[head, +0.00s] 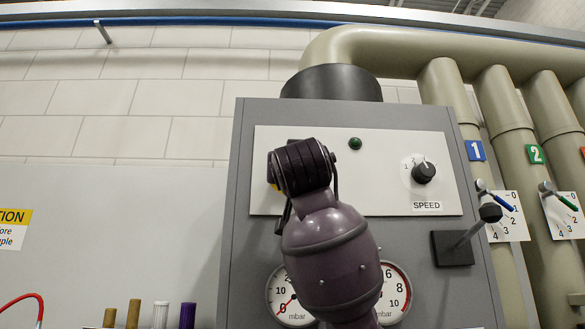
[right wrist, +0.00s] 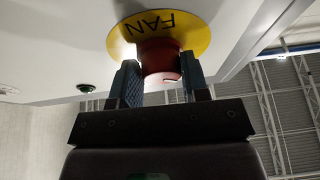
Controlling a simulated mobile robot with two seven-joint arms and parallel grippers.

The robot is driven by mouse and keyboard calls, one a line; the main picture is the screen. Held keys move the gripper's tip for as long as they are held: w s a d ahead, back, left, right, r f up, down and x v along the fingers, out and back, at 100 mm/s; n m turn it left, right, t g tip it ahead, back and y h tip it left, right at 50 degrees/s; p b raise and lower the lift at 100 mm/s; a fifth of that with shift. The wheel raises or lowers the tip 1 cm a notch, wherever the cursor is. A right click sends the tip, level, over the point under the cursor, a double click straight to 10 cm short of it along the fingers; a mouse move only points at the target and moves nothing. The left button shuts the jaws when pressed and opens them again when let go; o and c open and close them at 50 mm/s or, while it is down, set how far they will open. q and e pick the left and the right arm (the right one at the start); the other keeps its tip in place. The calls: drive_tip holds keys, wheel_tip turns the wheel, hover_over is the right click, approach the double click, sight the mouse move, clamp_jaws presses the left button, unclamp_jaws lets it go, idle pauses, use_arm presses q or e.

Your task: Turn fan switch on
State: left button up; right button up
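The fan switch is a red round knob (right wrist: 160,62) on a yellow plate (right wrist: 195,35) marked FAN, which appears upside down in the right wrist view. My right gripper (right wrist: 160,85) has one blue finger on each side of the knob, and both seem to touch it. In the head view my right gripper (head: 303,165) is in front of the left part of the light panel (head: 385,190) and hides the knob. Only a sliver of yellow plate shows beside it. My left gripper is not in view.
A dark green lamp (head: 355,143) and a black SPEED dial (head: 424,172) sit on the same panel. Two gauges (head: 291,296) lie below, partly behind my arm. A lever (head: 465,240) juts out at the right, near pipes with numbered valves.

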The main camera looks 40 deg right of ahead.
drive_tip(key=shift+c, duration=1.1)
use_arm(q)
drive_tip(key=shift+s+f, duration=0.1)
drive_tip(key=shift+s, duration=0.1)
use_arm(e)
drive_tip(key=shift+c, duration=0.5)
